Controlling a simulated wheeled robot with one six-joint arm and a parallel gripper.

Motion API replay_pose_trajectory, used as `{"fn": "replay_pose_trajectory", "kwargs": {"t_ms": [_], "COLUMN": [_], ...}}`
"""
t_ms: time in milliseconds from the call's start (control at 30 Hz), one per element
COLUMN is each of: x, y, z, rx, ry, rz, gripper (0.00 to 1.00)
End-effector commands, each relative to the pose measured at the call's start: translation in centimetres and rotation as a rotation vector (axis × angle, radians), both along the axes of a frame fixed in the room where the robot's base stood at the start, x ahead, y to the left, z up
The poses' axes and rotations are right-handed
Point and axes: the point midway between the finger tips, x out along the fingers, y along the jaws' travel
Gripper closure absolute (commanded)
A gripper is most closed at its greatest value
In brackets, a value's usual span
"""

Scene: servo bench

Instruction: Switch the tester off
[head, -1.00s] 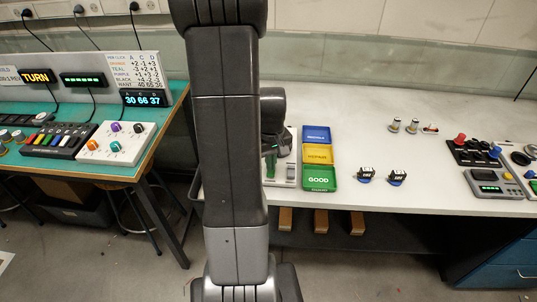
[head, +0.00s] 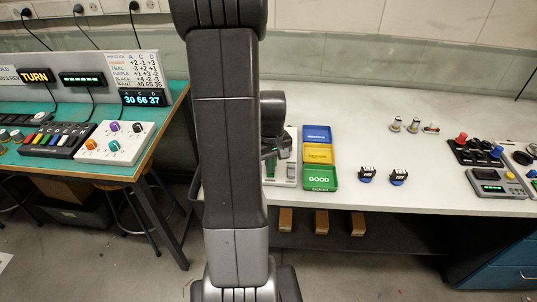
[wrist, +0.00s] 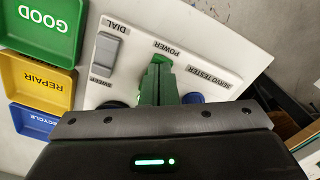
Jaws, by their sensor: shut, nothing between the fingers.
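The servo tester (wrist: 228,65) is a white panel on the bench, and it also shows in the head view (head: 292,178), partly hidden behind my arm. Its POWER switch (wrist: 163,58) looks green and sits below the POWER label in the wrist view. My gripper (wrist: 157,72) is shut and empty, with its dark green fingertips over or against the near part of the switch. I cannot tell whether they touch. The fingers hide much of the switch, so its position is unclear. A grey DIAL switch (wrist: 106,54) is to the left, and a blue knob or button (wrist: 194,98) is to the right.
A green GOOD tray (head: 319,189), a yellow REPAIR tray (head: 318,143) and a blue RECYCLE tray (head: 317,127) stand beside the tester. Two servos (head: 367,174) (head: 398,177) lie to their right. The white bench between them and the right-hand devices is mostly clear.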

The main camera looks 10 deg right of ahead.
Motion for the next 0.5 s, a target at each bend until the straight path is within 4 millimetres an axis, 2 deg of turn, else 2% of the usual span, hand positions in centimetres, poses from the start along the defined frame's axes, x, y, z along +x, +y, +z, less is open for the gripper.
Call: {"fn": "replay_pose_trajectory", "kwargs": {"t_ms": [267, 500], "x": [0.0, 0.0], "y": [0.0, 0.0], "z": [-0.2, 1.4], "rx": [0.000, 0.000], "ry": [0.000, -0.001], "rz": [0.000, 0.000], "gripper": [1.00, 1.00]}}
